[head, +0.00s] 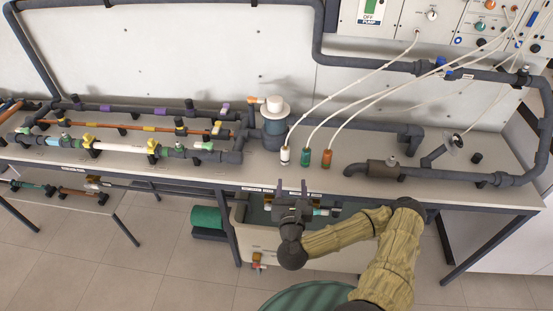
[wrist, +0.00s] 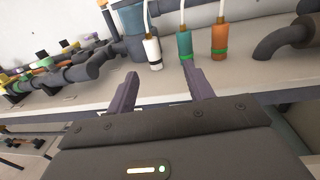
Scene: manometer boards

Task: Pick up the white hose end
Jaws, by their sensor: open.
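The white hose end (head: 285,154) stands upright on the bench top, with a pale hose rising from its top toward the panel. In the wrist view my gripper's two fingers (wrist: 160,88) point toward the bench.
A blue-grey cylinder (head: 275,128) with a white top stands just behind and left of the white hose end. Pipes with valves (head: 120,140) cover the bench's left side. A dark pipe (head: 384,169) lies to the right. Bare bench top (head: 240,178) lies along the front.

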